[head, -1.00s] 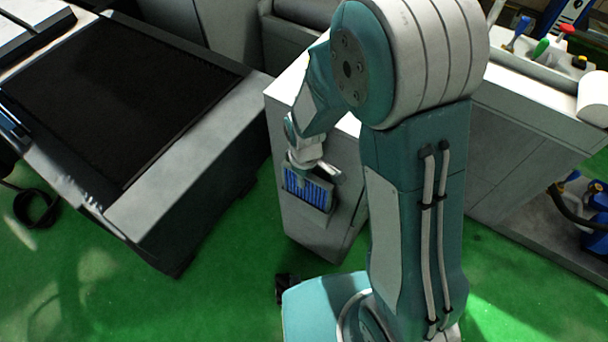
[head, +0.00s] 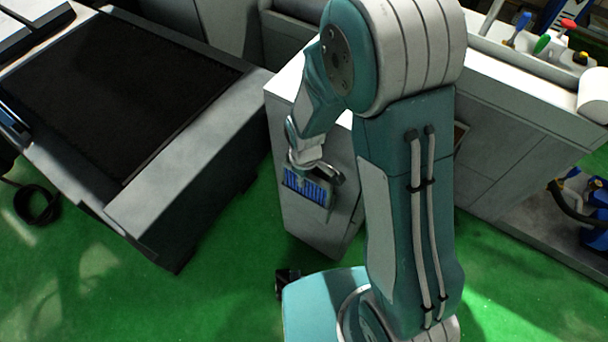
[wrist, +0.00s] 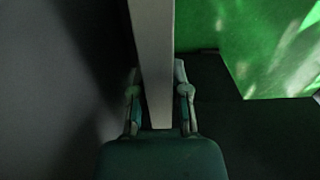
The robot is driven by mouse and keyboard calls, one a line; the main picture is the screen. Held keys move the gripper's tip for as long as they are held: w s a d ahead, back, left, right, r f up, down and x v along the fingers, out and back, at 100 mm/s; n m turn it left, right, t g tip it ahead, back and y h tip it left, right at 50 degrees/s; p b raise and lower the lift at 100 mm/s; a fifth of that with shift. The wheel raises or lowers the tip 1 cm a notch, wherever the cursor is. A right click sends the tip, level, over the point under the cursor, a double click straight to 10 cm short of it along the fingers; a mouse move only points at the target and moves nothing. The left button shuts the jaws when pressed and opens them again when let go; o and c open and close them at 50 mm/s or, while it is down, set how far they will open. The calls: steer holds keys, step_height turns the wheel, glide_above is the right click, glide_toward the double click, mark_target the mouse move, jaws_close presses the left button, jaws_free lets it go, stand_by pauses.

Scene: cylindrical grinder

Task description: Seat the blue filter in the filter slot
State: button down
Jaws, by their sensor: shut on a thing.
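The blue filter (head: 304,189), a pleated panel in a grey frame, shows in the head view in front of the narrow grey cabinet. My gripper (head: 318,168) is shut on its upper part and covers some of it. In the wrist view the filter (wrist: 155,60) appears edge-on as a long grey bar between the two fingers of my gripper (wrist: 159,92). Whether the filter touches the cabinet is unclear. A small dark, brown-edged opening (head: 461,136) shows just right of my arm; I cannot tell if it is the filter slot.
The narrow grey cabinet (head: 300,228) stands behind the filter. A large grey machine bed with a dark top (head: 120,95) is at left. A long grey housing (head: 520,150) with coloured tools on top is at right. Green floor (head: 225,270) is open in front.

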mark_target(305, 189)
steer(key=shift+f, duration=2.85)
steer(key=c, duration=0.5)
jaws_free()
steer(key=shift+c, duration=0.2)
step_height(305, 189, up, 12)
steer(key=shift+f, duration=0.1)
